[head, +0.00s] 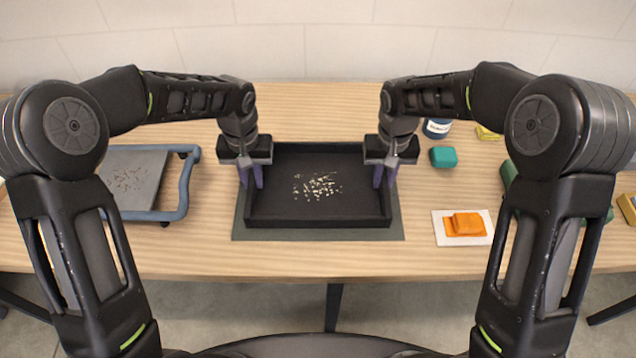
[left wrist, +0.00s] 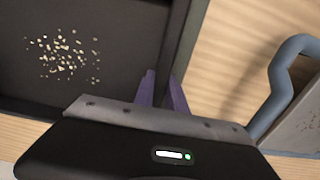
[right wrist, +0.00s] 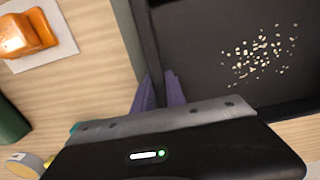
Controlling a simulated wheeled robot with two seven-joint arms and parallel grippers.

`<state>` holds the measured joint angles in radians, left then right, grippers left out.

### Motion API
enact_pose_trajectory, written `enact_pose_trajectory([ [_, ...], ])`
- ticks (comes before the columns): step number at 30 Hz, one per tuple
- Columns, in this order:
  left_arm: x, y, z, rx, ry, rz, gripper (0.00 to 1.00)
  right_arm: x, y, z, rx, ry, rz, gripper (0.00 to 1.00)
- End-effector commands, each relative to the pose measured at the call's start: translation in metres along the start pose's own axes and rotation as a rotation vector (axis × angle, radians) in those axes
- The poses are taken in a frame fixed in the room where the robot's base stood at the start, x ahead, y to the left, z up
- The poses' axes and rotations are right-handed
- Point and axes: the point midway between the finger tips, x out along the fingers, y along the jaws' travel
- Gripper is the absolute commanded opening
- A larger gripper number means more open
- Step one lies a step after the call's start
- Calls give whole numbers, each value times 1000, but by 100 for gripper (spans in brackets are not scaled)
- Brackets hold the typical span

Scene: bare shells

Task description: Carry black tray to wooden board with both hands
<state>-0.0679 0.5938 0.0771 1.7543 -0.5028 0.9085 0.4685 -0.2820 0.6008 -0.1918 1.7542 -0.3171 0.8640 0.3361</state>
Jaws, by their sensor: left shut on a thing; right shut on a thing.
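The black tray (head: 318,221) is a shallow rectangular box with pale crumb-like bits on its floor. It sits on or just above a dark grey-green mat (head: 318,234) at the middle of the table; I cannot tell whether it touches. My left gripper (head: 252,178) is shut on the tray's left wall, and its purple fingers straddle that wall in the left wrist view (left wrist: 162,92). My right gripper (head: 384,176) is shut on the right wall, as the right wrist view (right wrist: 160,92) also shows. I cannot make out a separate wooden board.
A grey tray-like thing (head: 135,180) with a blue handle lies left on the wooden table (head: 300,262). On the right are an orange block (head: 466,223) on a white square, a teal block (head: 443,157) and a white-and-blue container (head: 437,128). The table's front strip is clear.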

Motion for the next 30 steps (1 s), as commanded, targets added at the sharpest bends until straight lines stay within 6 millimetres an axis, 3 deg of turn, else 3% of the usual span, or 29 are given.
enact_pose_trajectory([
  [3,0,0,0,0,0,0,0,0,0,0,0,0,0,0],
  [30,0,0,0,0,0,0,0,0,0,0,0,1,0,0],
])
